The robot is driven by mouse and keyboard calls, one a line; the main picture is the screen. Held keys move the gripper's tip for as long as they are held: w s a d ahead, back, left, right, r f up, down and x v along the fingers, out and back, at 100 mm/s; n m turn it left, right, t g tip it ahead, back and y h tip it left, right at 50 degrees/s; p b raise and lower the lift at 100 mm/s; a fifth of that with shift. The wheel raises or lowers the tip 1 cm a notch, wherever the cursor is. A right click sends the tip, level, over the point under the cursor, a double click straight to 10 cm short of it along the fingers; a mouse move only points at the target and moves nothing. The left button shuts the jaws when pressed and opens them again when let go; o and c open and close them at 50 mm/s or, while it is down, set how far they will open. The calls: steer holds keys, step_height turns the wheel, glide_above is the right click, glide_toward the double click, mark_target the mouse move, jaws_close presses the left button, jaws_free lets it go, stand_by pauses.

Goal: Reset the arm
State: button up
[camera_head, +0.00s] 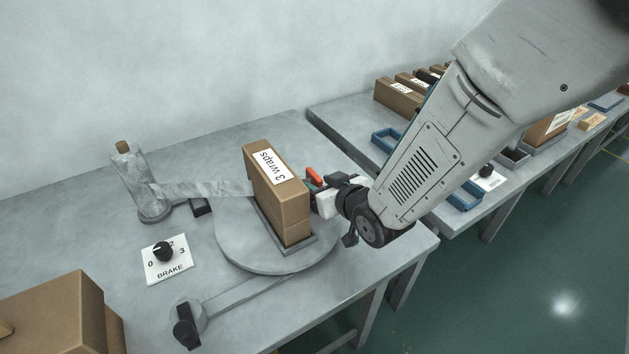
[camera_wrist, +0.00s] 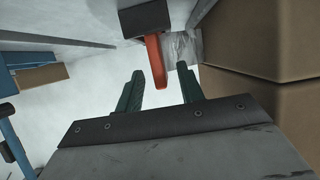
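My gripper (camera_head: 322,188) is at the right side of the upright brown carton labelled "3 wraps" (camera_head: 290,204), close to it. In the wrist view my gripper (camera_wrist: 160,80) has its two dark green fingers apart, with a gap between them. An orange-red handle (camera_wrist: 155,62) on a dark block lies just past the fingertips and lines up with that gap; I cannot tell whether the fingers touch it. The orange handle also shows in the head view (camera_head: 313,175). The carton fills the right of the wrist view (camera_wrist: 265,40).
The carton stands on a round turntable (camera_head: 235,255). A strip of film runs from a roll on a post (camera_head: 140,185) to the carton. A brake dial (camera_head: 164,254), a crank arm (camera_head: 187,320) and another carton (camera_head: 60,315) are on the left. A second table (camera_head: 340,122) holds boxes and blue trays.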

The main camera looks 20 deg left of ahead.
steer(key=shift+v, duration=1.4)
steer(key=shift+d+r, duration=0.1)
steer(key=shift+r, duration=0.25)
steer(key=s+d+r+m+g+h, duration=0.1)
steer(key=d+r+m+h, duration=0.3)
steer(key=d, duration=0.9)
steer(key=s+d+r+m+g+h, duration=0.15)
steer(key=d+r+h, duration=0.4)
steer(key=d, duration=0.75)
steer(key=s+d+r+m+g, duration=0.2)
steer(key=s+d+r, duration=0.1)
steer(key=s+d, duration=0.4)
steer(key=s+d+r+m+g, duration=0.2)
steer(key=s+d, duration=0.5)
steer(key=s, duration=0.6)
steer(key=shift+d+r+g+h, duration=0.2)
steer(key=shift+r+g+h, duration=0.2)
steer(key=shift+r, duration=0.5)
